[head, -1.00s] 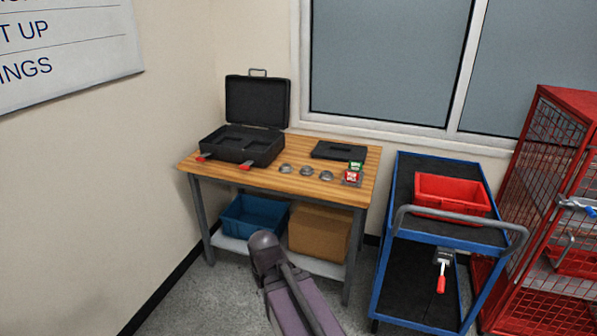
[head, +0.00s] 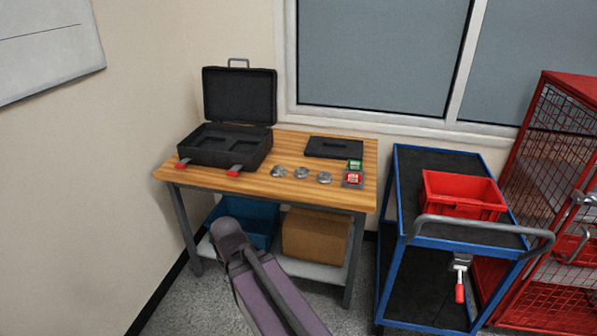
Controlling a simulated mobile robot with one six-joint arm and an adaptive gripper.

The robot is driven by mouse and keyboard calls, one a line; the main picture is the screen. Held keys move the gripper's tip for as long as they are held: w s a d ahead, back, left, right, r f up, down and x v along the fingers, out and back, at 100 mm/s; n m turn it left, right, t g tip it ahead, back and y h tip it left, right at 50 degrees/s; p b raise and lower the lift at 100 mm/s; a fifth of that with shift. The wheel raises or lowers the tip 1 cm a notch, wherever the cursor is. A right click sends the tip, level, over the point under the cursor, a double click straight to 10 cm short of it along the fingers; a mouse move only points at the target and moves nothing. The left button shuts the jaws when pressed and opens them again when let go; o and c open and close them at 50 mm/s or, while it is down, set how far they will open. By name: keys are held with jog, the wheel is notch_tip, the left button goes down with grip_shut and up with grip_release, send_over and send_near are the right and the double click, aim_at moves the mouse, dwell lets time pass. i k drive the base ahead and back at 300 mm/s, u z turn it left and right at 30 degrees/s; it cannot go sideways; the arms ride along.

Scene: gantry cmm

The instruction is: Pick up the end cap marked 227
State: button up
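Three small round silvery-grey end caps lie in a row on the wooden bench top: a left cap (head: 279,171), a middle cap (head: 301,172) and a right cap (head: 324,177). They are too small in this view for any marking to be read, so I cannot tell which is 227. Part of my arm shows at the bottom, in front of the bench and below its top. My gripper is not in view.
An open black case (head: 226,145) with red latches stands left on the bench (head: 200,180). A black flat piece (head: 333,147), a green item (head: 355,164) and a red item (head: 352,179) lie right. A blue trolley (head: 403,200) with a red bin (head: 462,195) stands right of the bench.

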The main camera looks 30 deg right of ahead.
aim_at(300, 173)
jog(key=z, duration=0.45)
jog(key=i, duration=0.95)
jog(key=z, duration=0.6)
